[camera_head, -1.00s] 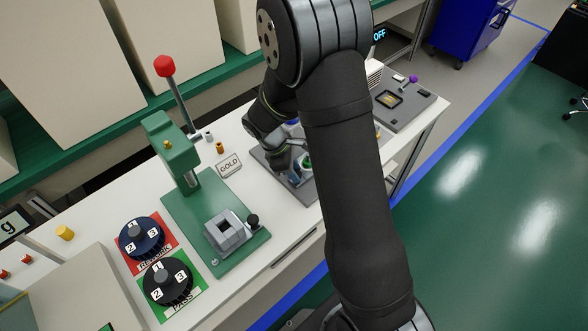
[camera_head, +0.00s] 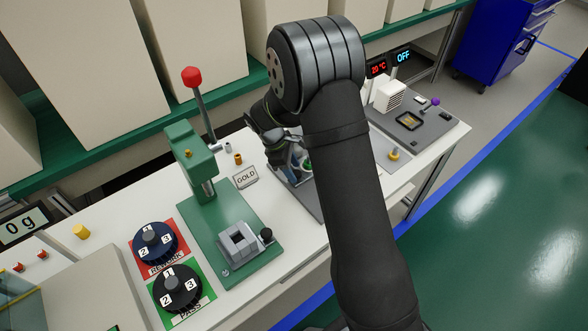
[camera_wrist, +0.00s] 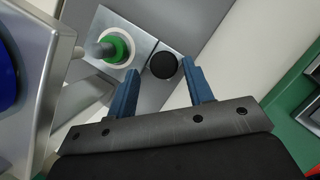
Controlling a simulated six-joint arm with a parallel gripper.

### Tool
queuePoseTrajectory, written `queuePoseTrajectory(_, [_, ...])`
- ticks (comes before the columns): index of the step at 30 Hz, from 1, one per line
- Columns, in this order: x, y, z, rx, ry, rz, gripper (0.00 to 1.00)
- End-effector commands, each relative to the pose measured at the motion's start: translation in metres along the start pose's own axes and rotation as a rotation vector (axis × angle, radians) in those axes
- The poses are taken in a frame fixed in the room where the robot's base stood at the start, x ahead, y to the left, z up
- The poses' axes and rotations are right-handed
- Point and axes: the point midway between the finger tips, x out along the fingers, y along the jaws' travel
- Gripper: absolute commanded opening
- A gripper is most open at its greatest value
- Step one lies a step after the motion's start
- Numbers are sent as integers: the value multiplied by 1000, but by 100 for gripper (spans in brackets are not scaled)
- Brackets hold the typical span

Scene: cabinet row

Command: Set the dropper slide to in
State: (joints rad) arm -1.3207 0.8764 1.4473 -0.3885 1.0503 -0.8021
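In the wrist view, a round black knob (camera_wrist: 163,65) sits on a grey metal plate, apparently the dropper slide (camera_wrist: 148,50). Next to it on the left is a green ring in a white collar (camera_wrist: 118,47) with a grey rod end over it. My gripper (camera_wrist: 160,74) is open, its two blue fingers apart, with the knob showing between and just beyond the fingertips. I cannot tell whether they touch it. In the head view my arm hides most of this station; a bit of its dark base (camera_head: 305,203) shows beside the GOLD sign (camera_head: 246,177).
A green press (camera_head: 195,165) with a red-topped lever stands left of my gripper. A white vented box (camera_head: 389,96) and a grey board (camera_head: 425,125) are to the right. Tall boxes (camera_head: 195,45) line the shelf behind.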

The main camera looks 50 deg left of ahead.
Motion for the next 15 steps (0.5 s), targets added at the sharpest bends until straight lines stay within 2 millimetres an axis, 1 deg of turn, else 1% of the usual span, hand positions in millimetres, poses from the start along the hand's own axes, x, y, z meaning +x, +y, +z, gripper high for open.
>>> queuePoseTrajectory(7, [1,-2,1,0,-3,-5,50])
queuePoseTrajectory(10, [-2,-2,1,0,-3,-5,50])
queuePoseTrajectory(13, [-12,-1,1,0,-3,-3,50])
queuePoseTrajectory(15, [-23,-1,1,0,-3,-2,50])
